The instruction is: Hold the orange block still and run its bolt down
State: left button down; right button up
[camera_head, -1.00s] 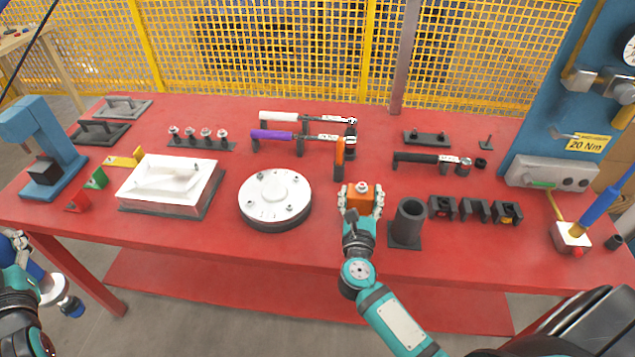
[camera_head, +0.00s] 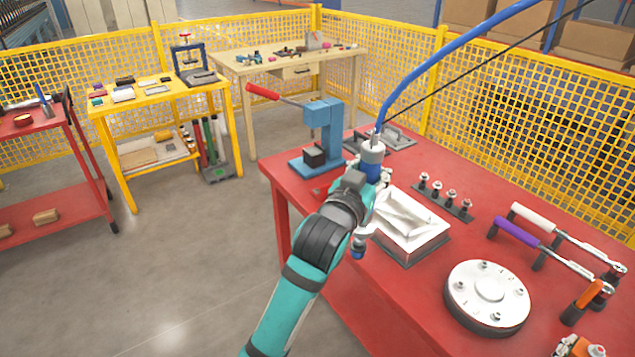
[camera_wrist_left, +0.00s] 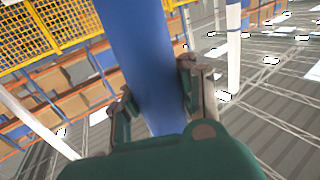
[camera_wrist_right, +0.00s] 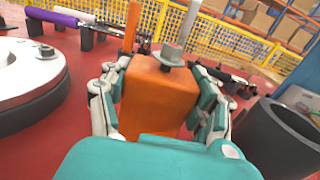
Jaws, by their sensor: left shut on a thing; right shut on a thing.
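The orange block (camera_wrist_right: 158,95) stands between the fingers of my right gripper (camera_wrist_right: 160,80), which is shut on it at the red bench. A grey bolt (camera_wrist_right: 172,55) with a flanged head stands at its top; its depth is unclear. In the head view only part of the block (camera_head: 577,347) shows at the bottom right edge. My left gripper (camera_head: 376,182) is shut on a blue cylindrical tool (camera_wrist_left: 142,50), well left of the block. The tool hangs roughly upright at the bench's left front edge, with a blue hose (camera_head: 384,92) rising from its top.
Between tool and block are a white tray (camera_head: 412,220) and a round flanged cover (camera_head: 488,295). A blue press (camera_head: 322,135) stands behind the tool. Wrenches with purple (camera_head: 517,231) and white handles lie farther back. A dark tube (camera_wrist_right: 275,140) stands right of the block.

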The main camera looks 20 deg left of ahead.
pick_arm(q)
jog(key=d+r+m+g+h, duration=0.1)
jog(key=d+r+m+h, duration=0.35)
jog(key=d, duration=0.95)
jog(key=d+r+m+g+h, duration=0.2)
jog(key=d+r+h, duration=0.4)
jog(key=d, duration=0.7)
jog(key=s+d+m+g+h, duration=0.1)
jog(key=s+d, duration=0.3)
jog(key=d, duration=0.6)
jog(key=s+d+m+g+h, duration=0.1)
jog(key=s+d, duration=0.3)
jog(key=d, duration=0.6)
jog(key=shift+s+d+g, duration=0.25)
jog(key=shift+d+g, duration=0.1)
jog(key=shift+g, duration=0.15)
jog(key=shift+d+r+m+g, duration=0.1)
jog(key=shift+m+g, duration=0.2)
jog(key=shift+m, duration=0.15)
jog(key=shift+w+d+f+m+g+h, duration=0.2)
jog(key=shift+d+f+m+g+h, duration=0.3)
jog(key=shift+g, duration=0.35)
jog(key=shift+w+d+f+m+g+h, duration=0.25)
jog(key=shift+d+m+g+h, duration=0.15)
jog(key=shift+m+g, duration=0.35)
jog(key=shift+f, duration=0.1)
